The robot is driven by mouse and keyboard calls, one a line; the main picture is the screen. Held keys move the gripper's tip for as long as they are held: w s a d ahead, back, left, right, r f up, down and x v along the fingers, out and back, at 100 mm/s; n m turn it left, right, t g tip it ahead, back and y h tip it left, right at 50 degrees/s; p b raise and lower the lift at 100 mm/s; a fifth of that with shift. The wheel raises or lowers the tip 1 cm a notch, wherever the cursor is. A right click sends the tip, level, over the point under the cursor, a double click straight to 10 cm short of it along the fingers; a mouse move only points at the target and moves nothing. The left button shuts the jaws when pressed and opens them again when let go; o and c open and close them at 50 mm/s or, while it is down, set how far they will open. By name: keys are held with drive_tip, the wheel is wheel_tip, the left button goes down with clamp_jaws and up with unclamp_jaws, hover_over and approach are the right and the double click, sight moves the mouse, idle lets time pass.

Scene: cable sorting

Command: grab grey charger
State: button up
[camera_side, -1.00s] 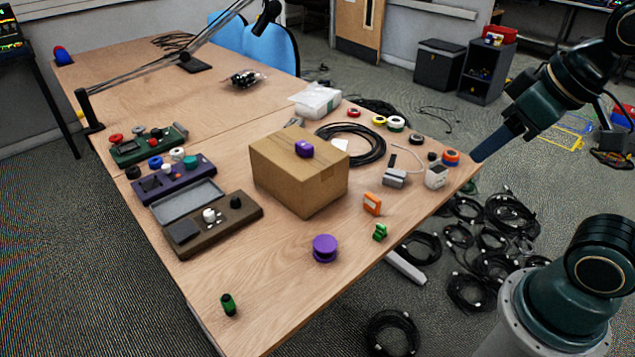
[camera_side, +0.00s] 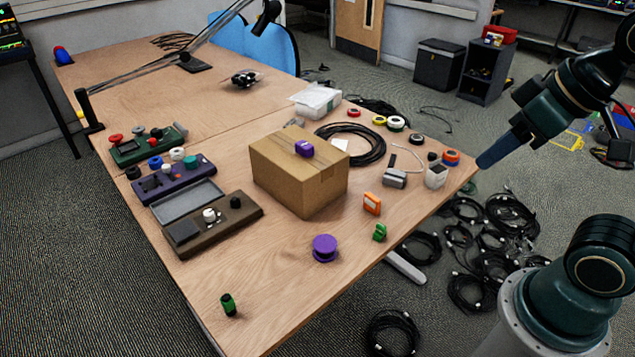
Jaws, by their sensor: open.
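A grey block that looks like the grey charger (camera_side: 395,179) lies on the table to the right of the cardboard box, with a thin pale cable looping just behind it. My gripper (camera_side: 484,163) is at the table's right corner, to the right of the grey block and clear of it. Its blue jaws point down and left and are open, with nothing seen between them. A whitish block (camera_side: 436,176) stands between the gripper and the grey block.
An orange piece (camera_side: 371,204), a green piece (camera_side: 380,232) and a purple spool (camera_side: 325,248) lie in front. Tape rolls (camera_side: 396,123) and a black cable coil (camera_side: 352,159) lie behind.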

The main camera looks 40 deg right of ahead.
drive_tip(key=o, duration=0.7)
